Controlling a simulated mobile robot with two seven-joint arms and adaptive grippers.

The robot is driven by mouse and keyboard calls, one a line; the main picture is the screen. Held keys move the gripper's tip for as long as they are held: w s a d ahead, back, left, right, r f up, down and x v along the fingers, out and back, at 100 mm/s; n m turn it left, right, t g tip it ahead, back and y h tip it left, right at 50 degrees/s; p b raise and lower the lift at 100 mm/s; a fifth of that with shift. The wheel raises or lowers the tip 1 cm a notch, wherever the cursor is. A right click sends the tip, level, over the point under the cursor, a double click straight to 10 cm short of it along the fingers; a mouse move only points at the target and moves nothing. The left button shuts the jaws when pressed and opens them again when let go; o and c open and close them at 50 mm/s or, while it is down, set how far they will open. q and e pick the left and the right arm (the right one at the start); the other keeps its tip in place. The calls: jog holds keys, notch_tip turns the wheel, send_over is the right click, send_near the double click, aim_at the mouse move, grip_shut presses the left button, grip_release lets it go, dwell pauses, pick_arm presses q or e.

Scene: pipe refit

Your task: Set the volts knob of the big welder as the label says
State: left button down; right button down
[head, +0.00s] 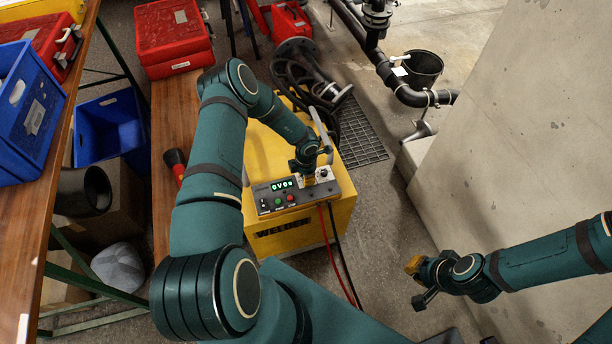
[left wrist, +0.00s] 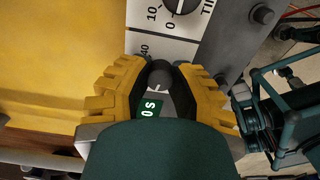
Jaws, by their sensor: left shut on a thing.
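The big yellow welder (head: 270,152) stands on the floor with a grey control panel (head: 311,193) on its top front edge. Its green display (head: 282,184) seems to read 0V 0s. In the left wrist view the black volts knob (left wrist: 160,76), with a white pointer line, sits between my yellow fingers beside a scale showing 40. My left gripper (head: 308,178) is shut on this knob; in the head view it hides the knob. My right gripper (head: 420,281) is open and empty, apart from the welder at lower right. I cannot make out a setting label.
A dial marked TIME (left wrist: 182,5) is close to the held knob. A green button (head: 278,201) and a red button (head: 291,198) are on the panel. Red and black cables (head: 328,255) hang in front. A concrete wall (head: 520,150) bounds the right; a wooden bench (head: 163,140) is left.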

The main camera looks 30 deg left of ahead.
pick_arm(q)
jog(key=m, duration=1.2)
jog(key=shift+m, duration=0.4)
jog(key=m, duration=1.2)
jog(key=c, duration=0.8)
grip_release()
jog(key=shift+o, duration=0.2)
